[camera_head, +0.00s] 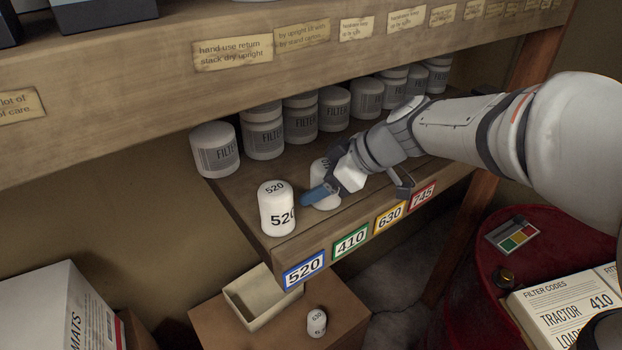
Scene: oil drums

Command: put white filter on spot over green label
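A white filter (328,203) stands upright on the shelf, behind the green 410 label (350,242) on the front edge. My gripper (325,187) is at this filter, with a blue-tipped finger across its front. The other fingertip is not clearly visible, so I cannot tell whether the gripper grips the filter. Another white filter marked 520 (276,208) stands to the left, behind the blue 520 label (304,270). A small white filter marked 630 (317,323) stands on the cardboard box below.
Several grey filter jars (302,122) line the back of the shelf. An open tray (262,297) sits on the cardboard box (350,315). A red drum (470,285) with a filter codes box (565,312) stands at right. Shelf space behind the yellow 630 label (390,215) looks clear.

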